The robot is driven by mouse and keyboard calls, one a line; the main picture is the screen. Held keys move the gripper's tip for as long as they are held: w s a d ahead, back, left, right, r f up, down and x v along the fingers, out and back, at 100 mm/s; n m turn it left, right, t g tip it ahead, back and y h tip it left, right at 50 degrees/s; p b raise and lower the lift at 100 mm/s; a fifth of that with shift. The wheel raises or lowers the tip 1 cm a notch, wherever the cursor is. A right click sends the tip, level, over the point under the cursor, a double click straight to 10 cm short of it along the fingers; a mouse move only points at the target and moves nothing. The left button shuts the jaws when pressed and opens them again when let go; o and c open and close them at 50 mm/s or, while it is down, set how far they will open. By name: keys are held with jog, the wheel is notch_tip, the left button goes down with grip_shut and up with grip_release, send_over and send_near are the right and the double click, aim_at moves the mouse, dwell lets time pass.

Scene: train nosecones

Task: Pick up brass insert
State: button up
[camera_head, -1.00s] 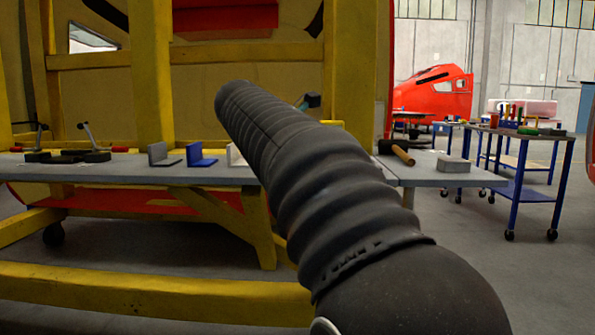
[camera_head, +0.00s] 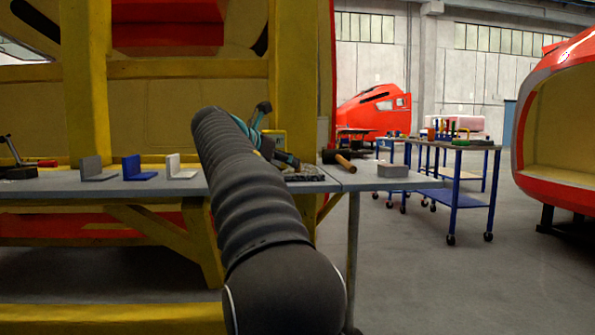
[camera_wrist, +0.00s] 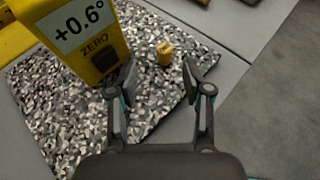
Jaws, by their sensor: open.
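The brass insert (camera_wrist: 164,53) is a small yellow-gold piece in the wrist view. It stands on a black, white and grey speckled mat (camera_wrist: 40,115). My gripper (camera_wrist: 157,72) is open, with one finger on each side of the picture and the insert showing between and just beyond the fingertips. The fingers do not appear to touch it. In the head view my gripper (camera_head: 272,130) is partly hidden behind my dark ribbed arm, above the grey table. I cannot make out the insert in the head view.
A yellow device (camera_wrist: 90,35) reading "+0.6° ZERO" stands close left of the insert. The grey table (camera_head: 230,187) also holds grey, blue (camera_head: 137,168) and white angle brackets, a hammer (camera_head: 340,160) and a grey block (camera_head: 392,170). The table edge lies to the right.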

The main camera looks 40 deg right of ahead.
jog(key=shift+r+b+x, duration=0.2)
jog(key=shift+b+x, duration=0.1)
jog(key=shift+x, duration=1.05)
jog(key=shift+r+b+x, duration=0.15)
jog(key=shift+b+x, duration=0.15)
jog(key=shift+x, duration=1)
jog(key=shift+s+d, duration=0.2)
grip_shut()
